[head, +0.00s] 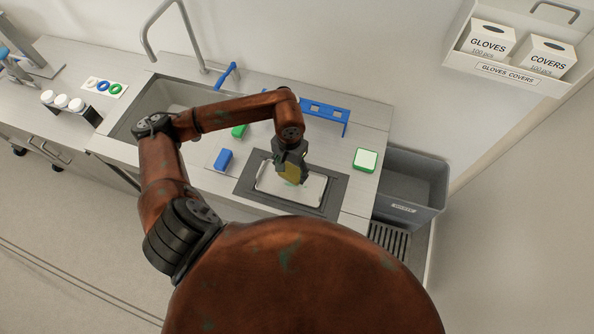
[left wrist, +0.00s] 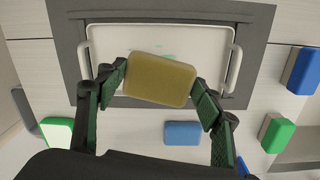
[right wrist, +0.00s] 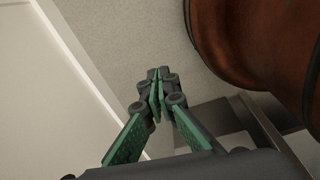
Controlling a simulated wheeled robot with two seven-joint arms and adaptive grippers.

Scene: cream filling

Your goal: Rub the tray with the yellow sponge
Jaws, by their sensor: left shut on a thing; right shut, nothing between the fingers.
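The yellow sponge (head: 291,172) is held in my left gripper (head: 293,168), just over or on the tray; I cannot tell if it touches. In the left wrist view the sponge (left wrist: 160,80) sits between the two green-padded fingers. The white tray (head: 264,182) with side handles lies on a dark grey mat (head: 247,188); it also shows in the left wrist view (left wrist: 205,42). Faint green marks show on the tray beside the sponge. My right gripper (right wrist: 157,90) is shut and empty, away from the counter things; it is not seen in the head view.
Blue sponges (head: 223,160) and green-and-white sponges (head: 365,160) lie around the mat. A blue rack (head: 326,113) stands behind the tray. A sink (head: 150,100) with a tap is at left. A grey bin (head: 410,190) stands right of the counter.

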